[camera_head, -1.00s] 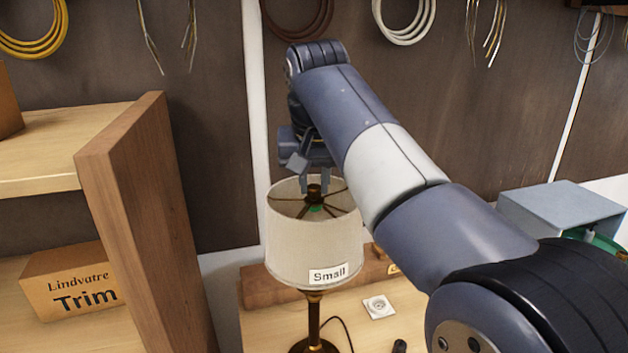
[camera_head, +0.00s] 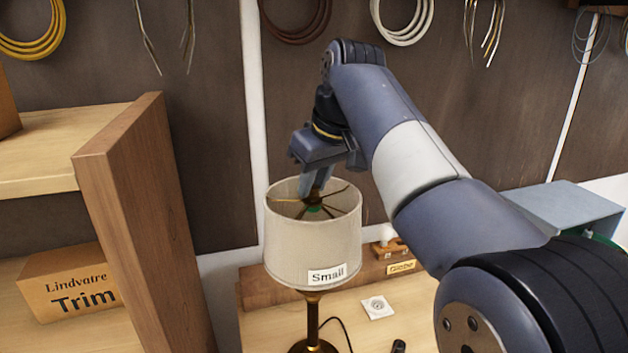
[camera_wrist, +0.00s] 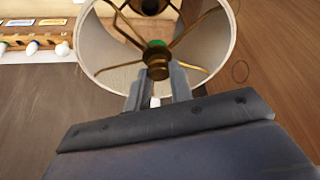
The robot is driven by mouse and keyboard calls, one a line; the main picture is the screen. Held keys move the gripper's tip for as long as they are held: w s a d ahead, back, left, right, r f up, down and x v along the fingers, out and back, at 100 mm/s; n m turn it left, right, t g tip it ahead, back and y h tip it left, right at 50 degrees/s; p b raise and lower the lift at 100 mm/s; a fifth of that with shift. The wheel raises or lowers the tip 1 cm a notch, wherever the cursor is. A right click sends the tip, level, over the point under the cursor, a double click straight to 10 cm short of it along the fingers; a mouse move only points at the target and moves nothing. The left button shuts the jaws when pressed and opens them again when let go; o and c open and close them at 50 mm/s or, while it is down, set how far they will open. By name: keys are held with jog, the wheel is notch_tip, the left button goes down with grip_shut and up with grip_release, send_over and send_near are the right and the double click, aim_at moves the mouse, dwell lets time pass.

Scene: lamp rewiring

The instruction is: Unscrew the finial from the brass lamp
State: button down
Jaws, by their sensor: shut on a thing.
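The brass lamp (camera_head: 312,321) stands upright on the bench with a cream drum shade (camera_head: 311,245) labelled "Small". Thin brass spokes cross the shade's open top and meet at the centre. The finial (camera_wrist: 158,69), a dark brass knob, sits at that hub, with a green patch beside it. My gripper (camera_head: 316,190) reaches down into the shade's top from above, tilted, and is shut on the finial. In the wrist view its two grey fingers (camera_wrist: 160,84) end at either side of the knob. The exact finger contact is small and partly hidden.
A wooden shelf panel (camera_head: 135,210) stands left of the lamp, with a "Trim" box (camera_head: 70,283) behind it. A wooden rack (camera_head: 270,289) with a white bulb (camera_head: 387,235) is behind the lamp. A white square plate (camera_head: 377,307) lies on the bench. A grey-blue box (camera_head: 565,210) is at right.

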aim_at(315, 187)
jog(key=n+g, duration=0.1)
jog(key=n, duration=0.2)
jog(key=n+y, duration=0.1)
jog(key=n, duration=0.1)
jog(key=shift+w+d+n+g, duration=0.1)
jog(key=shift+w+n+g, duration=0.05)
jog(key=shift+n+g, duration=0.25)
jog(key=shift+r, duration=1.8)
